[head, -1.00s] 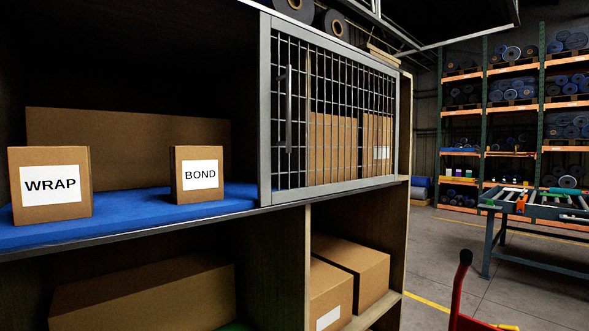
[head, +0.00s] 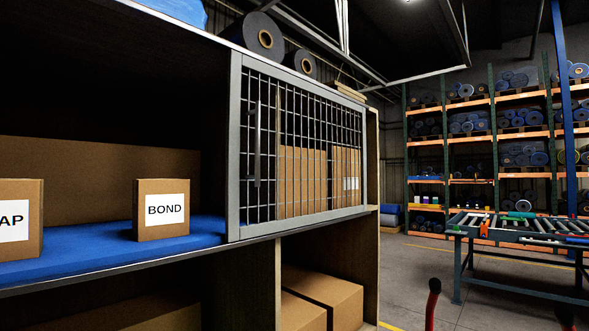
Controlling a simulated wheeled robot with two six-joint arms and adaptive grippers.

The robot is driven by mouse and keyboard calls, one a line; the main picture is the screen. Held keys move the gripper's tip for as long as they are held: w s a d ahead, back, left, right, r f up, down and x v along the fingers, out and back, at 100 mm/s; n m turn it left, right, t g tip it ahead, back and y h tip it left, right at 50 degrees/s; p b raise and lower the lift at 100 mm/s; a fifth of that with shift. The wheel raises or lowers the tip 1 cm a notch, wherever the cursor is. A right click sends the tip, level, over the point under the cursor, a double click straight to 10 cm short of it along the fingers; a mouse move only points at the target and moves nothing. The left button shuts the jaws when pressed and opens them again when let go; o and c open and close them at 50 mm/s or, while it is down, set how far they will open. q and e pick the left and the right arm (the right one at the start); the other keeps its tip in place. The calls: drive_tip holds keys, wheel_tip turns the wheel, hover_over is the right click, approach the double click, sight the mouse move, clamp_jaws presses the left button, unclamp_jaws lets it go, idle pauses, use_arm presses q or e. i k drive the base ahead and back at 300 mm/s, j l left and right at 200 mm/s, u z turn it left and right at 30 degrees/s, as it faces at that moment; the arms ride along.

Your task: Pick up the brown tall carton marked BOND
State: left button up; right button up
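The brown carton marked BOND (head: 162,226) stands upright on the blue mat (head: 90,259) of the open shelf, left of the mesh door. Its white label faces me. A second brown carton (head: 31,248) stands to its left, cut by the picture's left edge, with only "AP" of its label showing. A clear gap of blue mat lies between the two cartons. Neither of my grippers shows in the head view.
A closed mesh door (head: 300,150) with a dark handle covers the compartment on the right, with cartons behind it. A long brown box (head: 95,165) stands behind the BOND carton. A roller table (head: 530,232) and racks of rolls stand at the far right.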

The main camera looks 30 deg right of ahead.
sight(161, 207)
drive_tip(key=j, duration=0.65)
drive_tip(key=i+j+z, duration=0.15)
drive_tip(key=j, duration=0.55)
